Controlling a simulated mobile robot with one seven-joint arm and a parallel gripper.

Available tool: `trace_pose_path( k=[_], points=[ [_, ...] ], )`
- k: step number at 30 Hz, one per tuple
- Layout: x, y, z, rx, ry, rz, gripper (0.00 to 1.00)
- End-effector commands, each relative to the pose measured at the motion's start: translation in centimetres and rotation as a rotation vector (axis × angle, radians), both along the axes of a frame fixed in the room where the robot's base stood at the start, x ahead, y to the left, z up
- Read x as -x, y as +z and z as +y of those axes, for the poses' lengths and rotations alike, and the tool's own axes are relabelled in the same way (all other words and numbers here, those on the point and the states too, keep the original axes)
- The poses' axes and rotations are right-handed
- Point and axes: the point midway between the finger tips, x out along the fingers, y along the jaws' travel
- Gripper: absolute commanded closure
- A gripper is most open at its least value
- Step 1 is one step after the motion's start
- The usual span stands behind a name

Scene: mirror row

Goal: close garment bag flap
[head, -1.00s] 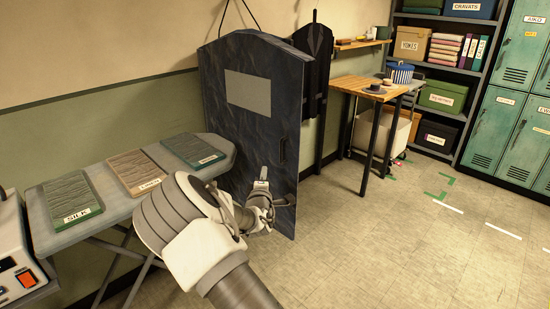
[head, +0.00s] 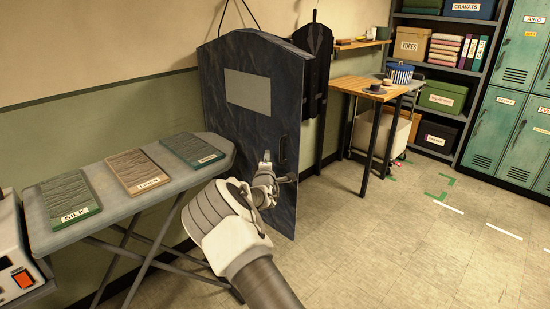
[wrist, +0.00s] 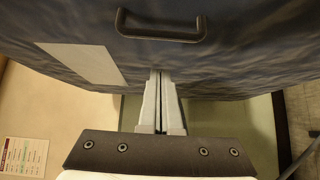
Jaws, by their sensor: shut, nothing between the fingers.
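The dark blue garment bag (head: 222,125) hangs against the wall, with a pale rectangular patch on its front flap (head: 232,142). A dark handle (head: 283,149) is near the flap's right edge; it shows in the wrist view (wrist: 161,34) beyond my fingertips. The flap's right side stands out from the wall; how wide the gap behind it is, I cannot tell. My gripper (wrist: 160,73) is shut and empty, in front of the flap and a little below the handle in the head view. Whether the fingertips touch the flap is unclear.
An ironing board (head: 105,212) with several fabric sample boards stands at the left. A wooden table (head: 350,84) with small items is beyond the bag. Shelves and teal lockers (head: 503,125) line the back right. The floor at the right is clear.

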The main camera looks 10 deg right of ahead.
Motion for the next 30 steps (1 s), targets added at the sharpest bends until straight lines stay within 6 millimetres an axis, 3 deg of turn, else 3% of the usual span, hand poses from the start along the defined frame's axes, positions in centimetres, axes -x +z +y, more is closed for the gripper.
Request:
trace_pose_path(
  k=[1, 6, 23, 30],
  points=[
    [0.0, 0.1, -1.0, 0.000, -0.004, -0.001, 1.00],
    [-0.1, 0.1, -2.4, -0.001, -0.002, -0.001, 1.00],
    [-0.2, 0.1, -3.1, -0.001, 0.003, -0.002, 1.00],
    [-1.1, -0.1, -5.0, 0.000, 0.042, -0.002, 1.00]
  ],
)
